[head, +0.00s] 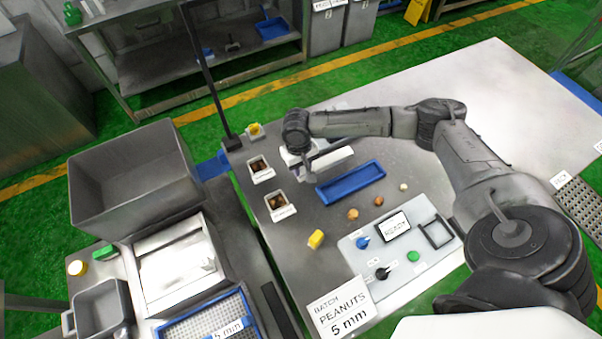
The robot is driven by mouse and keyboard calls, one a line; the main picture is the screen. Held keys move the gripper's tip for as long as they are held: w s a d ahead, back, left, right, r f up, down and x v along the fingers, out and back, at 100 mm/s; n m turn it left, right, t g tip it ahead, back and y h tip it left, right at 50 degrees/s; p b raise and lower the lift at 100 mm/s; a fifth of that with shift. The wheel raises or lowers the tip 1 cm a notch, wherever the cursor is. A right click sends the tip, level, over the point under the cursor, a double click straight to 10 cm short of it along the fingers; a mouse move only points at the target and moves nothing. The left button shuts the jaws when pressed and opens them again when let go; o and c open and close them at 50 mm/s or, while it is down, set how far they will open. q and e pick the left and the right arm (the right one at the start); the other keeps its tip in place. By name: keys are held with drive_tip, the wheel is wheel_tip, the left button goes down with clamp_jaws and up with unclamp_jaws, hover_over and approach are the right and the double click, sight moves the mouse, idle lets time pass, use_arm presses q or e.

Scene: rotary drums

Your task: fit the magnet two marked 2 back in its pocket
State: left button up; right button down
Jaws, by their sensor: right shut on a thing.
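My right gripper (299,163) points down over the left part of the grey table, beside a pale box-like housing (330,163). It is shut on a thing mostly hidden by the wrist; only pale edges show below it. I cannot read a 2 on any piece, so I cannot tell the magnet for certain. No empty magnet pocket shows clearly; the arm covers part of the housing. My left gripper is not in view.
A blue tray (350,182) lies just right of the gripper. Two square cups (260,170) (280,206) with brown contents stand at left. The white tabletop (500,85) is clear.

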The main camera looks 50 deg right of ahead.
drive_tip(key=shift+f, duration=2.05)
drive_tip(key=c, duration=0.9)
unclamp_jaws()
drive_tip(key=shift+f, duration=0.15)
